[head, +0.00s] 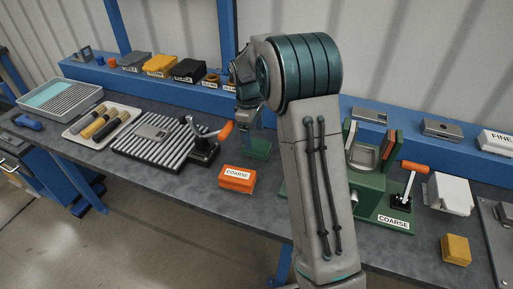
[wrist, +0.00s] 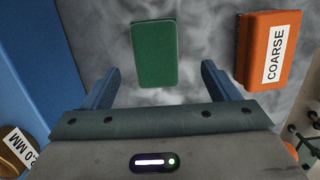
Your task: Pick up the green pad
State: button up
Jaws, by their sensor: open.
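The green pad (wrist: 157,53) lies flat on the grey bench top. In the wrist view it is a rounded green rectangle just ahead of my gripper (wrist: 158,84), roughly centred between the two fingers. My gripper is open and empty, and no finger touches the pad. In the head view the pad (head: 259,150) shows below my gripper (head: 250,138), partly covered by it.
An orange block marked COARSE (wrist: 268,50) lies right of the pad, and also shows in the head view (head: 237,178). A black clamp with an orange handle (head: 205,145) stands to the left. A green fixture (head: 370,185) stands right. A blue rail (head: 160,85) runs behind.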

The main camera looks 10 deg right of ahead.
aim_at(256, 144)
jog(key=shift+d+f+p, duration=0.25)
jog(key=shift+f, duration=1.15)
jog(key=shift+d+f+p, duration=0.2)
jog(key=shift+f, duration=1.15)
jog(key=shift+c, duration=0.3)
jog(key=c, duration=1)
